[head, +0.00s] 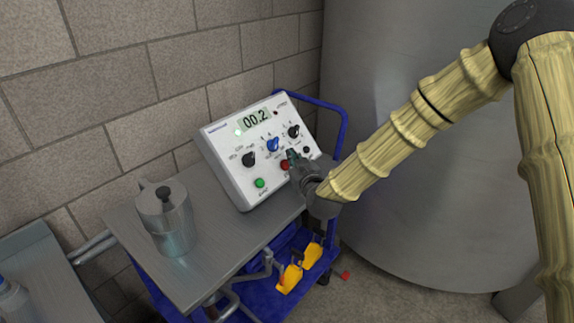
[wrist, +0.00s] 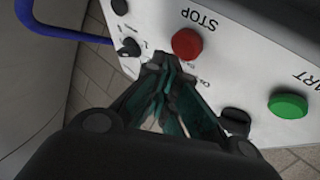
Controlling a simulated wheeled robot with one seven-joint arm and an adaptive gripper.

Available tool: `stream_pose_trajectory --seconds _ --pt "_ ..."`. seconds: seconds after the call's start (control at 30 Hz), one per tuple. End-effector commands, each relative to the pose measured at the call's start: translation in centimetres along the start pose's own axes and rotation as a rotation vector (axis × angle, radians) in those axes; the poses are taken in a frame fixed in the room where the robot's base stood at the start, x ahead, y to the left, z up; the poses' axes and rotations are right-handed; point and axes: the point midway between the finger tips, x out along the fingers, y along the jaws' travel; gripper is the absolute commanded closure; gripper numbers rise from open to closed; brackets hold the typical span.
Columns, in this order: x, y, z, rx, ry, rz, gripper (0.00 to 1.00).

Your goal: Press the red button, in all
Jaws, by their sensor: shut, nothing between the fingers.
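A light grey control box (head: 226,150) with a sloped front and a display reading 00.2 stands on a metal-topped cart. Its red button (head: 285,165) is at the lower right of the panel, partly hidden by my gripper (head: 293,156). In the wrist view the red button (wrist: 187,43) shows whole beside the word STOP, and the green button (wrist: 288,105) is to its right. My gripper (wrist: 165,68) is shut and empty. Its fingertips are close to the panel, just below the red button in the wrist view; I cannot tell whether they touch the panel.
A metal moka-style pot (head: 166,222) stands on the cart top (head: 225,240), left of the box. Black knobs and a blue knob (head: 272,145) sit above the buttons. The cart's blue handle (head: 338,125) and a large steel tank (head: 410,180) are to the right.

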Motion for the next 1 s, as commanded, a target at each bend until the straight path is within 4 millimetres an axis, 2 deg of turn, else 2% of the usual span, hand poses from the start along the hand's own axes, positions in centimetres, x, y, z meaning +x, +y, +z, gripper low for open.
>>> stream_pose_trajectory --seconds 1.0 --pt "0.75 -0.56 0.57 0.000 0.000 0.000 1.00"
